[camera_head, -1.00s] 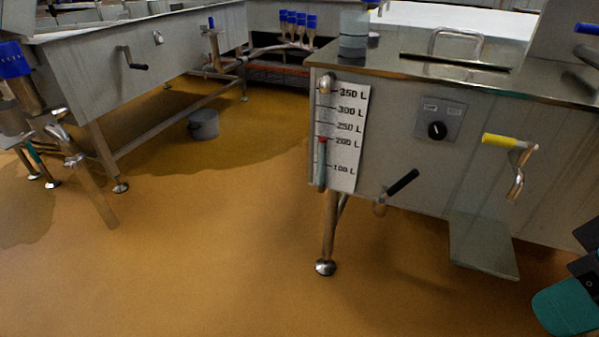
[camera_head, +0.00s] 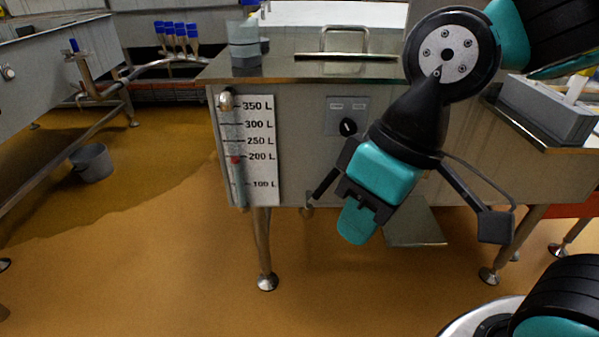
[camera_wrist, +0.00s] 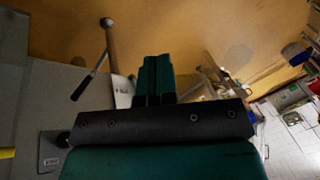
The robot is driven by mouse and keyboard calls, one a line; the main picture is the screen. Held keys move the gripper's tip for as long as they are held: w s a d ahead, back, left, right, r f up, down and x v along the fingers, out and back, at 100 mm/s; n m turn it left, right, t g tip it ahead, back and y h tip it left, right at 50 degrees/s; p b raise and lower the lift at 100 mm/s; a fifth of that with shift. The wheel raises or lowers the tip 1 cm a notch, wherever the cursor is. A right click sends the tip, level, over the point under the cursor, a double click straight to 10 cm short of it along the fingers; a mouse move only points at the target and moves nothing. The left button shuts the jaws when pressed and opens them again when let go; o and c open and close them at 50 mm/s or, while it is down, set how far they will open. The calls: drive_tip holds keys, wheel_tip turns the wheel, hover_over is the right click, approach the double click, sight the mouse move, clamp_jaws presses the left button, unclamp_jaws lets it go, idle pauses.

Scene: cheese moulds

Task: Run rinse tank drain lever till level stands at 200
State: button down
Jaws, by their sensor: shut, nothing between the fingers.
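The rinse tank (camera_head: 300,100) has a white level scale (camera_head: 262,170) on its front. The red marker (camera_head: 235,160) in the gauge tube stands at about the 200 L line. The drain lever (camera_head: 325,187), a black handle on a valve low on the tank front, slants up to the right. It also shows in the wrist view (camera_wrist: 82,88), left of my fingers and apart from them. My gripper (camera_head: 357,224) is shut and empty, pointing down in front of the tank, just right of the lever. In the wrist view, its teal fingers (camera_wrist: 157,75) are together.
A dial panel (camera_head: 347,117) sits above the lever. A yellow handle (camera_wrist: 7,152) shows at the wrist view's left edge; my arm hides it in the head view. A sloping metal plate (camera_head: 415,226) hangs below the tank. A grey bucket (camera_head: 92,163) stands on the open floor at left.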

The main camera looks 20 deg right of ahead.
drive_tip(key=w+a+f+m+t+h+p, duration=0.15)
drive_tip(key=w+m+h+p, duration=0.3)
drive_tip(key=w, duration=0.65)
drive_tip(key=w+a+f+m+t+h+p, duration=0.15)
drive_tip(key=w+m+h+p, duration=0.35)
drive_tip(key=w, duration=0.5)
drive_tip(key=shift+t+y, duration=0.3)
drive_tip(key=shift+y, duration=0.05)
drive_tip(key=w+d+f+b, duration=0.1)
drive_tip(key=d+f, duration=0.1)
drive_tip(key=f, duration=0.1)
drive_tip(key=w+d+f+b, duration=0.1)
drive_tip(key=d+f, duration=0.2)
drive_tip(key=d+f+b, duration=0.1)
drive_tip(key=d+f, duration=0.2)
drive_tip(key=shift+w+f, duration=0.25)
drive_tip(key=shift+w, duration=0.15)
